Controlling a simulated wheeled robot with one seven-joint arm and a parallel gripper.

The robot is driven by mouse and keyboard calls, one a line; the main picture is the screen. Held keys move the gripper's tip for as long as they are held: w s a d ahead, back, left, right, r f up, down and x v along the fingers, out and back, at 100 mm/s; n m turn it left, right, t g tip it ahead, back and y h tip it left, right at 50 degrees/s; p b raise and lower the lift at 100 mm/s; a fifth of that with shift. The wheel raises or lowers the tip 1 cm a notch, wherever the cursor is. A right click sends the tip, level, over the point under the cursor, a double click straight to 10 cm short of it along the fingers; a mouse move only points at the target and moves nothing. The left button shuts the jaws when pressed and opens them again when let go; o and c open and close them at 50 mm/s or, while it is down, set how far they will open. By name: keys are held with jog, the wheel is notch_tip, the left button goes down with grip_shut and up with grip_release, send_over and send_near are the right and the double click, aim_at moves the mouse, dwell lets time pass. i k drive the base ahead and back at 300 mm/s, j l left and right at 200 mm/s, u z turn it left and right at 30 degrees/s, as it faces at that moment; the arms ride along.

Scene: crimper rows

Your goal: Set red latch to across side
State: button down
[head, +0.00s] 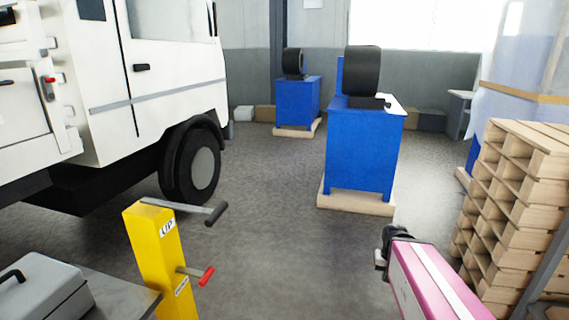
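A yellow post (152,255) stands at the lower left with a white "UP" label near its top and a smaller label lower down, too small to read surely. The red latch (206,276) is a red grip on a short grey rod that sticks out to the right from the post's lower part. Above it, a grey lever with a dark grip (216,213) also points right. My gripper (381,258), dark at the end of my pink arm, is at the lower right, well apart from the post. Its fingers are too small and turned to show their opening.
A white truck (165,90) stands behind the post at the left. A grey toolbox (42,286) is at the lower left. Blue machine stands (362,150) are farther back, and stacked wooden pallets (520,200) are at the right. The floor between post and arm is clear.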

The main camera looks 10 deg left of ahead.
aim_at(47, 81)
jog(key=i+j+u, duration=0.1)
jog(key=i+u, duration=0.3)
jog(key=i, duration=0.15)
jog(key=i+u, duration=0.45)
jog(key=i+l+u, duration=0.4)
jog(key=i, duration=0.15)
jog(key=i+j+u, duration=0.2)
jog(key=i+u, duration=0.15)
jog(key=i, duration=0.25)
jog(key=i+u, duration=0.35)
jog(key=i, duration=0.2)
jog(key=i+j, duration=0.15)
jog(key=i, duration=0.2)
